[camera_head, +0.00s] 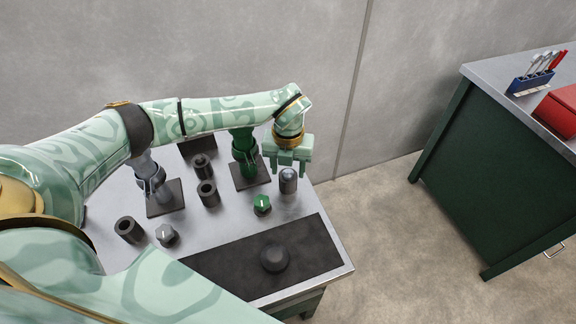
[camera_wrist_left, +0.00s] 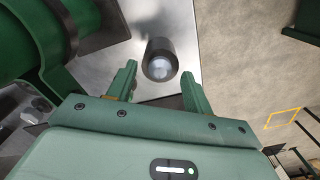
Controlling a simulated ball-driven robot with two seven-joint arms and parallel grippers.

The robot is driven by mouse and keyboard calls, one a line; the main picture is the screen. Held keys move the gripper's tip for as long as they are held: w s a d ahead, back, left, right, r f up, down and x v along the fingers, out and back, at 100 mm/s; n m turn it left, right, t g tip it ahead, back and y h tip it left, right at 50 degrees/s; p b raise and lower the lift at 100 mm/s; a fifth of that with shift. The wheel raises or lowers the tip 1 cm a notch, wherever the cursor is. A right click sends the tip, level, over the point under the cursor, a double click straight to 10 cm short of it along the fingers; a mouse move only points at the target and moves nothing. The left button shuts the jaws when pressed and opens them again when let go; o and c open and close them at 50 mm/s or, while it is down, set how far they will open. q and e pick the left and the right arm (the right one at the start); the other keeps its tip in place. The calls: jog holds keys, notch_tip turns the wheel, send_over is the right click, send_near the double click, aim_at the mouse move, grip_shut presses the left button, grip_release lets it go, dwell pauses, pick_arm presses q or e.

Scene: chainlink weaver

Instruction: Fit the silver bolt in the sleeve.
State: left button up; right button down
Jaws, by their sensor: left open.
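A short upright cylinder (camera_head: 288,181) with dark grey sides and a silvery rounded top stands near the table's right edge. In the left wrist view this cylinder (camera_wrist_left: 160,62) shows a pale silver round face inside a dark rim. I cannot tell if it is the silver bolt alone or a bolt seated in a sleeve. Black hollow sleeves stand further left: one at the front left (camera_head: 129,229), one in the middle (camera_head: 208,193) and one behind it (camera_head: 201,166). My left gripper (camera_head: 288,165) is open, pointing down just above the silver-topped cylinder. My right gripper is out of view.
A green knob-like piece (camera_head: 262,205) and a grey one (camera_head: 166,235) stand on the metal table. A green post (camera_head: 245,158) and a grey post (camera_head: 154,183) rise from dark plates. A black mat (camera_head: 225,268) with a dark round piece (camera_head: 274,258) lies in front.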

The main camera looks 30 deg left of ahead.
pick_arm(q)
notch_tip(320, 180, up, 16)
jog(key=p, duration=0.2)
jog(key=shift+r, duration=0.15)
dwell(0.5)
